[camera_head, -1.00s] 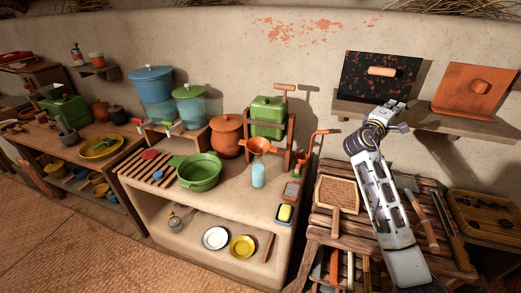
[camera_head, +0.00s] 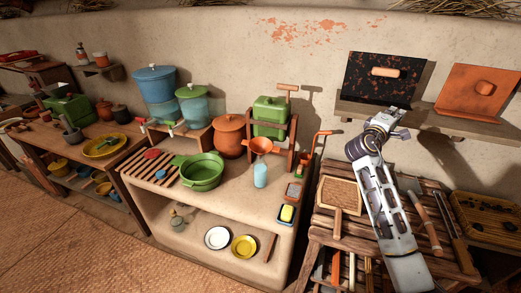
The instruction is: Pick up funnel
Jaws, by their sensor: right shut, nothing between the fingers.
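An orange funnel (camera_head: 262,146) sits upright above a pale blue bottle (camera_head: 261,174) on the mud counter, in front of the green press. Its spout points down at the bottle's mouth; whether it rests in the neck is too small to tell. My right gripper (camera_head: 396,113) is shut and empty, in front of the wall shelf, well to the right of the funnel and higher in the picture. My left gripper is not in view.
A green pot (camera_head: 201,173) and an orange lidded pot (camera_head: 229,137) stand left of the funnel. An orange hand tool (camera_head: 322,141) stands to its right. A yellow sponge (camera_head: 286,213) lies near the counter's front right. The counter in front of the bottle is clear.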

